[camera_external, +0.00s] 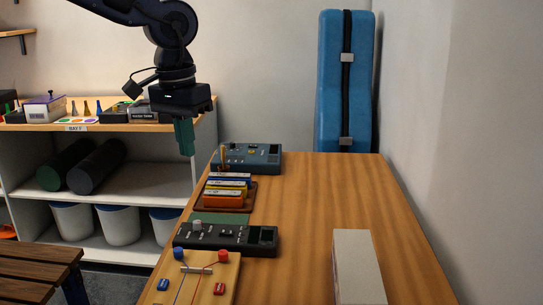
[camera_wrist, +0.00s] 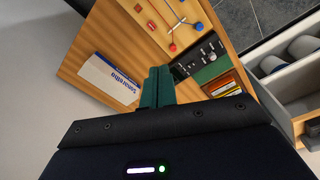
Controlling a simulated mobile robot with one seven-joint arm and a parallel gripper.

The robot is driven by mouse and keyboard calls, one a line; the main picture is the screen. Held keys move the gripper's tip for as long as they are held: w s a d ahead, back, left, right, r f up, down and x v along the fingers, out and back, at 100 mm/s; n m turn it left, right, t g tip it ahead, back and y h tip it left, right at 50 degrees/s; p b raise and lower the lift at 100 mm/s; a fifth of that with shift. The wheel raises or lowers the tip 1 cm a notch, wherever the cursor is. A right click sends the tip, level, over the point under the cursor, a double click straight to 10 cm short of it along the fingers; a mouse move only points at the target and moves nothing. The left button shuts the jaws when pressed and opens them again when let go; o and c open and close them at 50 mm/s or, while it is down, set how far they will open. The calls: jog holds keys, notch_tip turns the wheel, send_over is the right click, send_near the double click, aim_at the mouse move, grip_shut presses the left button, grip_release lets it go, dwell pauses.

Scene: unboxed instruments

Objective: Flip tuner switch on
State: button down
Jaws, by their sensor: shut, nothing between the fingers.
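Two dark control boxes stand along the table's left side, and I cannot tell for sure which is the tuner. The nearer black one (camera_external: 222,237) has a pale knob, small controls and a dark screen; it shows in the wrist view (camera_wrist: 200,57) beyond my fingertips. The farther blue-grey one (camera_external: 262,159) has an upright wooden-coloured lever, a yellow dial and a screen. Switch positions are too small to read. My gripper (camera_external: 186,150), with green fingers, is shut and empty. It hangs in the air near the table's far left corner, apart from both boxes.
A brown tray (camera_external: 252,196) of coloured blocks lies between the boxes. A wooden board (camera_external: 204,278) with red and blue knobs is nearest. A white box (camera_external: 357,266) stands right. A blue case (camera_external: 330,80) stands behind the table. Its right half is mostly clear.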

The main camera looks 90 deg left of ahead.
jog(key=w+a+f+n+g, duration=0.1)
jog(key=w+a+f+n, duration=0.2)
jog(key=a+f, duration=0.55)
jog(key=n+g, duration=0.1)
jog(key=n, duration=0.2)
send_over(222, 231)
jog(key=w, duration=0.2)
notch_tip(222, 231, down, 7)
jog(key=f, duration=0.4)
jog(key=s+f, duration=0.1)
jog(key=f, duration=0.9)
jog(key=shift+s, duration=0.35)
jog(key=shift+s+f, duration=0.1)
jog(key=shift+f, duration=0.05)
jog(key=shift+w, duration=0.2)
